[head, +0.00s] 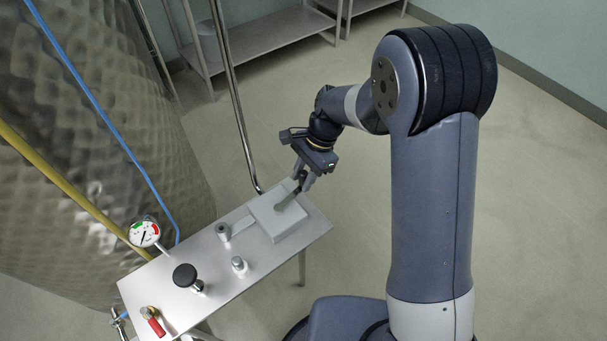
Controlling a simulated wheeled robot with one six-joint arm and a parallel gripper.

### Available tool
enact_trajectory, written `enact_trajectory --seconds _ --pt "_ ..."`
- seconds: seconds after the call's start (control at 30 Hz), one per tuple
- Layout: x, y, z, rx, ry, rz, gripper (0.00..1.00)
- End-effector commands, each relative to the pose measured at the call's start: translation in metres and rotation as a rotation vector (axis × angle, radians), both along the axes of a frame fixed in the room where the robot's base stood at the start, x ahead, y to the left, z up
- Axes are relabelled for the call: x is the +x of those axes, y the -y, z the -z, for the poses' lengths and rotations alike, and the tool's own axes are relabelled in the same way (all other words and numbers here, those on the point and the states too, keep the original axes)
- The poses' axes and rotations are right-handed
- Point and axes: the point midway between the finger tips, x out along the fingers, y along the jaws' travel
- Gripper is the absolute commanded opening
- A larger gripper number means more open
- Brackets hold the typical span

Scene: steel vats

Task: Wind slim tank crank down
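A grey crank arm (291,198) rises at a slant from the top of a grey box (270,222) at the far right end of a steel panel (246,256). My gripper (304,180) points down at the crank's upper end, with its fingers beside or around the crank's grip. The fingers look close to the grip, but I cannot tell whether they are closed on it. The grip is mostly hidden by the fingers. A large dimpled steel tank (85,150) fills the left side.
The panel also bears a pressure gauge (145,234), a black knob (185,275), a small grey post (239,265), a grey lever (224,231) and a red-handled valve (153,320). A steel pipe (234,100) stands behind the box. The floor at right is clear.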

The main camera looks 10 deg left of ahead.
Motion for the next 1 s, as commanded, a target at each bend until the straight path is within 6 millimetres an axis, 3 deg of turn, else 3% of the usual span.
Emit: enact_trajectory --seconds 0.33,0.77,1.0 --pt "0.0001 0.0001 -0.0003 0.000 0.000 0.000 0.01" --pt "0.0008 -0.0011 -0.0005 0.000 0.000 -0.013 0.00" --pt "0.0048 -0.0092 -0.0006 0.000 -0.001 -0.106 0.00"
